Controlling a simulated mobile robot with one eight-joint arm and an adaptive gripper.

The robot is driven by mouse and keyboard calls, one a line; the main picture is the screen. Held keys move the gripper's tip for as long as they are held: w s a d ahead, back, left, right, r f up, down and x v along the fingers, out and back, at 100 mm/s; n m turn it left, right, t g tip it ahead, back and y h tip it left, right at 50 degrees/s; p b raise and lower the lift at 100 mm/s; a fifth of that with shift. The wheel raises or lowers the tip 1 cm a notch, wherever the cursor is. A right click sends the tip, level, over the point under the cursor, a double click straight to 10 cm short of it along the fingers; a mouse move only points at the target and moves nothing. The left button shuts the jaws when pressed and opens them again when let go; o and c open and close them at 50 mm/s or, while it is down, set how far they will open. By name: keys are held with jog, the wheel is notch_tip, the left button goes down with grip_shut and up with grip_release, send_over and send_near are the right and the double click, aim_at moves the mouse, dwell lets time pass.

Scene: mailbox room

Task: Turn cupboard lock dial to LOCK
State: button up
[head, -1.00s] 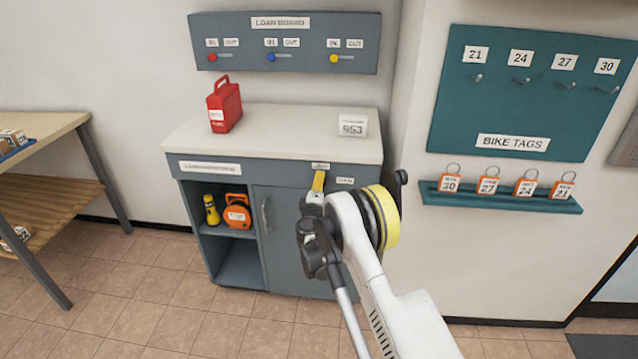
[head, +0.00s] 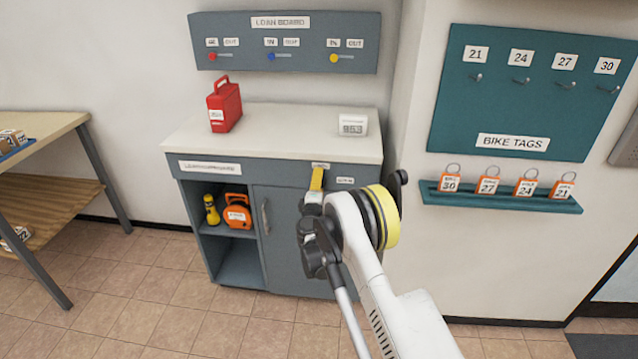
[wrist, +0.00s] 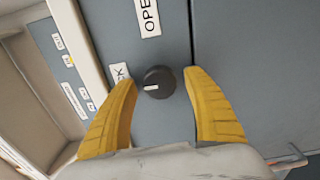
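The cupboard lock dial (wrist: 159,82) is a small dark round knob with a white pointer mark, on the grey cupboard front. In the wrist view its mark points left, toward the label ending in "CK" (wrist: 120,74); the "OPEN" label (wrist: 148,16) is above the dial. My gripper (wrist: 165,95) is open, with one yellow finger on each side of the dial and a visible gap to each. In the head view my gripper (head: 317,180) is at the upper front of the grey cupboard (head: 281,215), and the dial is hidden behind it.
A red can (head: 224,108) and a white number display (head: 353,124) stand on the cupboard top. The cupboard door handle (head: 265,217) is left of my gripper. A teal shelf with orange tags (head: 500,200) is on the wall to the right.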

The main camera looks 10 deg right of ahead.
jog(key=shift+s, duration=0.1)
jog(key=v, duration=1.2)
jog(key=s+d+r+m+g, duration=0.25)
jog(key=d+r+m, duration=0.2)
jog(key=r, duration=0.65)
jog(key=s+d+r+m+g, duration=0.45)
jog(key=s+r, duration=0.35)
jog(key=s, duration=0.2)
jog(key=s+a+m+g+y, duration=0.1)
jog(key=s+a+m+y, duration=0.1)
jog(key=s, duration=1.3)
jog(key=s+a+f+m+g+y, duration=0.1)
jog(key=s+a+m+g+y, duration=0.1)
jog(key=s, duration=1.3)
jog(key=shift+s+a+f+m+y, duration=0.3)
jog(key=shift+a+m+y, duration=0.15)
jog(key=shift+m+y, duration=0.35)
